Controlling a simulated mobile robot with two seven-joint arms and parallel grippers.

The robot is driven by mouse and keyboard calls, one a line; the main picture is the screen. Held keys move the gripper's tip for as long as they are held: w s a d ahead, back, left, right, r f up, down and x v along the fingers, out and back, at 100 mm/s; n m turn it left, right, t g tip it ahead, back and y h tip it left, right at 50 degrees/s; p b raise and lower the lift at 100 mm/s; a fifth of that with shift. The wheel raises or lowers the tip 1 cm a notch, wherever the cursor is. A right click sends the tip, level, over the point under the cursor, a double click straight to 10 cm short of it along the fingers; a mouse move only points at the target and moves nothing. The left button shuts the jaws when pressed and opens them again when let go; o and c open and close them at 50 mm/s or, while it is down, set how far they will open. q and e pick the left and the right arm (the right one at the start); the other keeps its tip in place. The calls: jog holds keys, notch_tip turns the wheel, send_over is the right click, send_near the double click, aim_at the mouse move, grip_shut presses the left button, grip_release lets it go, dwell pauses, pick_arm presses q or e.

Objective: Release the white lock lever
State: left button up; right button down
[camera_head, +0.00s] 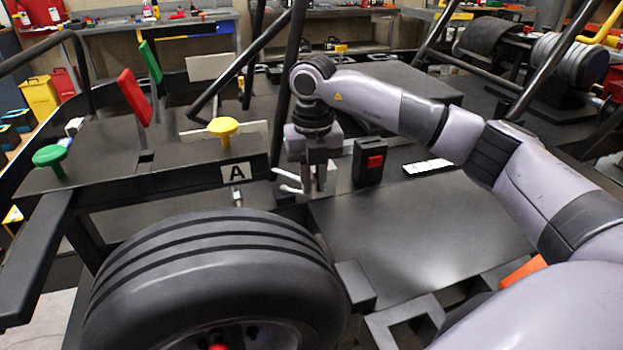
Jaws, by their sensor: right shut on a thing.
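The white lock lever (286,181) shows as a small pale bar behind the black tyre, below the end of my right arm. My right gripper (312,188) points down and is shut on the lever at its right part. The fingers hide part of the lever and its mount. My left gripper is not in view.
A large black tyre (205,232) fills the lower left foreground. A plate marked A (237,172) and a yellow knob (223,128) are left of the gripper. A black box with a red button (374,162) stands just right. A flat dark panel (420,230) is bare.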

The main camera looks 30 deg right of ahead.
aim_at(314, 181)
jog(key=shift+w+d+r, duration=0.1)
dwell(0.3)
jog(key=c, duration=1.1)
grip_release()
jog(key=shift+o, duration=0.2)
jog(key=shift+r, duration=3.55)
